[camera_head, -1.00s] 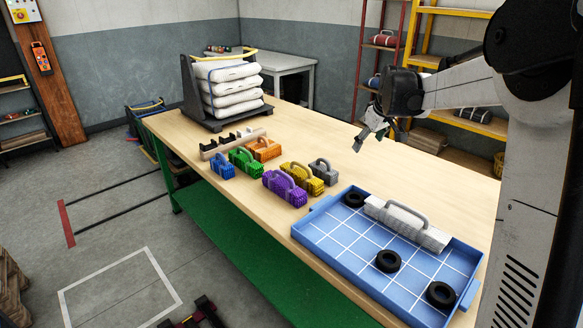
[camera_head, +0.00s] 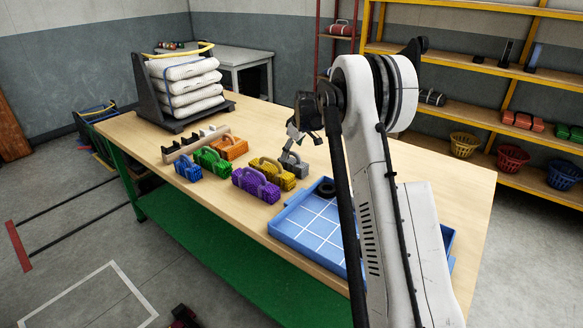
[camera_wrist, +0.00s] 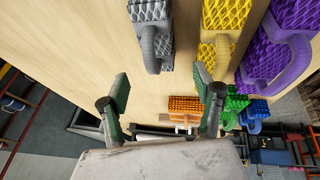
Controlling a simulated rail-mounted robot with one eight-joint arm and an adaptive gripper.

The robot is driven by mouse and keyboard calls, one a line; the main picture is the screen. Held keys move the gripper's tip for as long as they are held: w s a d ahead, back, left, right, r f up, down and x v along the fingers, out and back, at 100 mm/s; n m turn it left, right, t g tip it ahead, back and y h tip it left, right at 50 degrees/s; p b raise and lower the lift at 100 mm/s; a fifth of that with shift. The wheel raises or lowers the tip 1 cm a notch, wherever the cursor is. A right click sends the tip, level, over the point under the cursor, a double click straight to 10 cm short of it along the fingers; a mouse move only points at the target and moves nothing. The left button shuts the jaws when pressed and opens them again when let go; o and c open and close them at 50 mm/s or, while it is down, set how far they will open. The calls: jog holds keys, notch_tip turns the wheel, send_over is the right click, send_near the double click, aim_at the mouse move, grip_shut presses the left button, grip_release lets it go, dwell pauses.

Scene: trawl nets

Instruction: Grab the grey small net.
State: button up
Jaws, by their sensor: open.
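The grey small net (camera_head: 292,164) lies on the wooden table at the right end of the group of small nets. In the wrist view the grey net (camera_wrist: 151,13) with its handle is at the top, beyond my fingertips. My gripper (camera_head: 305,136) is just above and behind the grey net in the head view. In the wrist view my gripper (camera_wrist: 160,85) has its two fingers wide apart with nothing between them. The yellow net (camera_head: 272,173) lies close to the left of the grey one; it also shows in the wrist view (camera_wrist: 224,15).
A purple net (camera_head: 255,184), green net (camera_head: 210,161), blue net (camera_head: 188,169) and orange net (camera_head: 230,147) lie nearby. A blue tray (camera_head: 297,232) stands at the right, partly hidden by my arm. A rack of white bundles (camera_head: 187,85) stands at the table's far end.

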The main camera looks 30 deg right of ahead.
aim_at(288, 159)
jog(key=shift+w+x, duration=0.1)
jog(key=shift+x, duration=2.05)
jog(key=shift+w+x, duration=0.15)
jog(key=shift+x, duration=1.95)
jog(key=shift+a+r, duration=0.1)
jog(key=shift+c, duration=0.4)
jog(key=c, duration=1.2)
jog(key=shift+c, duration=0.2)
